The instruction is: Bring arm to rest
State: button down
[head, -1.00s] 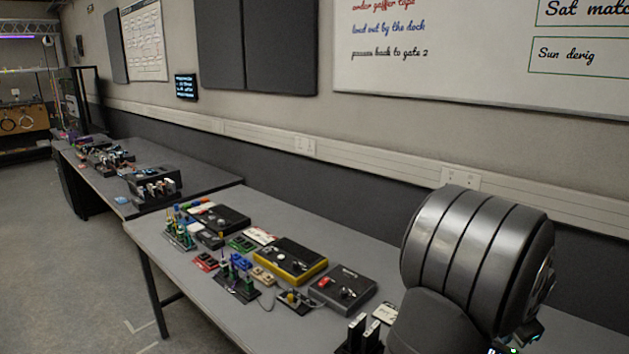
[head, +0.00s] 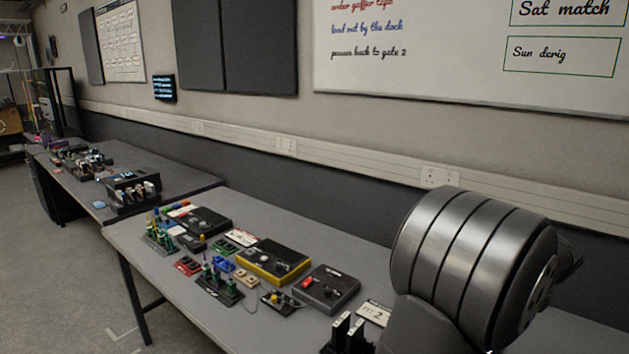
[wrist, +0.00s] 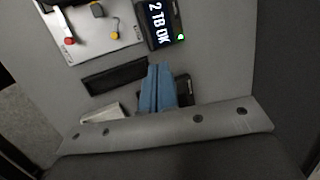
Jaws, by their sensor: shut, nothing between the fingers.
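My arm (head: 470,262) shows in the head view at the lower right, a dark ribbed link in front of the near table. My gripper (wrist: 160,72) shows in the wrist view as two blue fingers side by side, closed together with nothing between them. The fingers are over the grey table top (wrist: 210,60). They partly cover a dark item (wrist: 182,88) behind them. The gripper itself cannot be seen in the head view.
The near table (head: 190,280) holds a yellow-edged box (head: 270,262), a dark box with a red part (head: 328,288) and a white card (head: 374,313). A second table (head: 160,165) stands behind. In the wrist view, a display (wrist: 160,22) reads "2 TB OK".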

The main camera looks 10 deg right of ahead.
jog(key=x, duration=0.7)
jog(key=shift+f, duration=0.15)
jog(key=c, duration=2.2)
grip_release()
jog(key=shift+w, duration=0.1)
jog(key=c, duration=1.4)
grip_release()
jog(key=shift+o, duration=0.2)
jog(key=s+a+r+n+g+y, duration=0.1)
jog(key=a+r+n+g, duration=0.15)
jog(key=n, duration=0.65)
jog(key=a+r+n+g, duration=0.15)
jog(key=a+n, duration=0.25)
jog(key=n, duration=0.5)
jog(key=f, duration=1.7)
jog(key=shift+s+a+f, duration=0.1)
jog(key=shift+s+f, duration=0.15)
grip_shut()
